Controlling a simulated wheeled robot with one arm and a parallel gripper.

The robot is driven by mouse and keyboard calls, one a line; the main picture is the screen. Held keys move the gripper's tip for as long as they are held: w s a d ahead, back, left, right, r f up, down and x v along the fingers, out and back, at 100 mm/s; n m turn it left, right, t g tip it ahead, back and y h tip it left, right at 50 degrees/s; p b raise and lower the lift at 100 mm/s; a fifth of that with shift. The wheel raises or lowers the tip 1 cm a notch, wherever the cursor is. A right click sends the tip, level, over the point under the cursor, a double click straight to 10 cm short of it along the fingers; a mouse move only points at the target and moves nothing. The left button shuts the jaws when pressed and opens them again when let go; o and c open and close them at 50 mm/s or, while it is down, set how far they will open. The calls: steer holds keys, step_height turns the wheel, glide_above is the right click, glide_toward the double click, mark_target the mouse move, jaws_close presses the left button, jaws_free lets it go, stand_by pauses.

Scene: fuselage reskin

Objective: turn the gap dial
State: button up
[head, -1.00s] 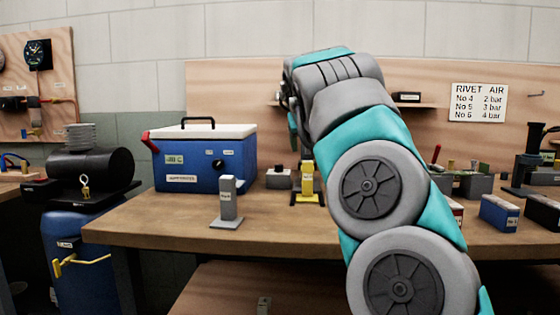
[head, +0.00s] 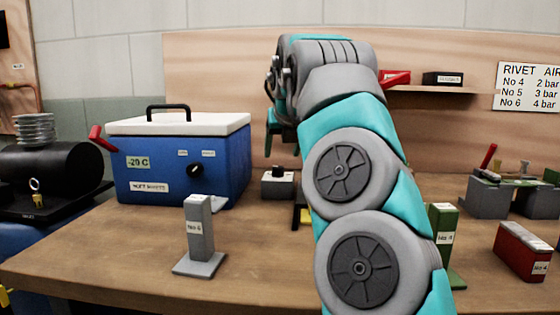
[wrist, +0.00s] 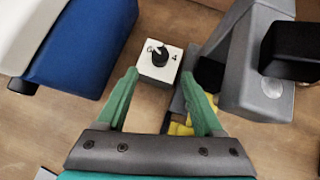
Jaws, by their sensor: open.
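The gap dial is a black knob (wrist: 159,55) on a small light box marked 0 and 4, seen near the top middle of the wrist view. In the head view the same small box with its dark knob (head: 279,180) sits on the bench, right of the blue cooler. My gripper (wrist: 159,80) is open, its two green fingers apart and pointing toward the box. The knob appears beyond the fingertips and between their lines, with nothing held. In the head view my gripper (head: 277,125) shows only partly, above and behind the box, mostly hidden by my arm.
A blue cooler (head: 180,165) with a white lid stands left of the dial. A grey machine (wrist: 250,75) with a black block is close to the right finger, with yellow parts (wrist: 180,128) below. A grey No 6 post (head: 198,235) stands in front; bare bench (head: 120,265) lies around it.

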mark_target(278, 167)
steer(key=x, duration=0.8)
steer(key=shift+w, duration=0.3)
jaws_close()
stand_by(0.3)
